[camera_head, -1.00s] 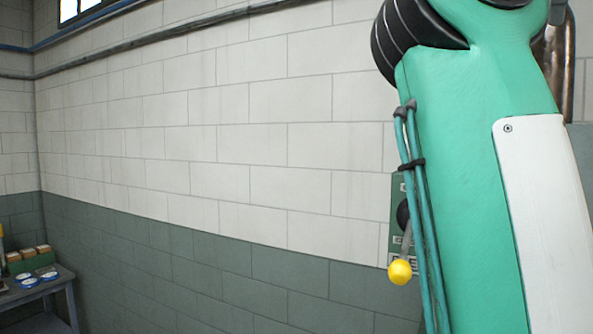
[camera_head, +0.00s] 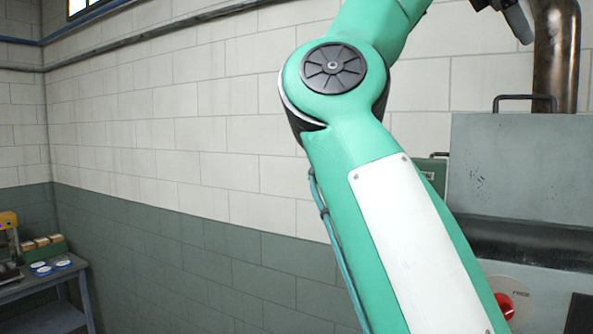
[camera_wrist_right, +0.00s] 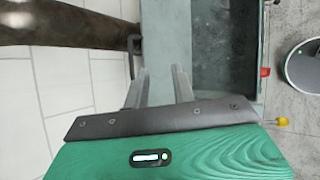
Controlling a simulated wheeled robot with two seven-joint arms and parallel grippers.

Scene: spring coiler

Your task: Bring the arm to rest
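My right arm, green with a white panel, rises through the right half of the head view, with its elbow near the top middle. My right gripper (camera_head: 515,18) shows only in part at the top right, dark, in front of the wall and beside a brown metal pipe (camera_head: 556,50). In the right wrist view its two grey fingers (camera_wrist_right: 160,72) stand apart with nothing between them, above a grey machine (camera_wrist_right: 225,95). My left gripper is in neither view.
The grey machine (camera_head: 500,160) with a top handle and a red knob (camera_head: 505,305) stands at the right, partly behind my arm. A side table (camera_head: 45,283) with small boxes stands far left. A yellow knob (camera_wrist_right: 283,121) shows in the wrist view. The tiled wall lies behind.

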